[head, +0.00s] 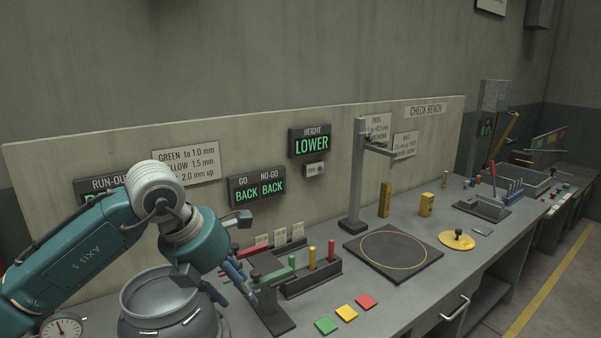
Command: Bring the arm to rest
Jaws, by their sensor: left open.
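My left arm comes in from the left in the head view. My left gripper (238,285) is open, low over the bench, just right of the grey metal pot (160,302). Its blue-grey fingers are beside the dark gauge stand (272,305); I cannot tell whether they touch it. I see nothing held between the fingers. The arm's wrist hides part of the pot and of the wall panel behind. My right gripper is not in view.
A rack (312,275) with coloured plugs, a height stand (356,180), a dark plate (393,252) and a yellow disc (456,240) stand on the bench. Green, yellow and red tiles (346,313) lie in front. A dial gauge (62,327) is at lower left.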

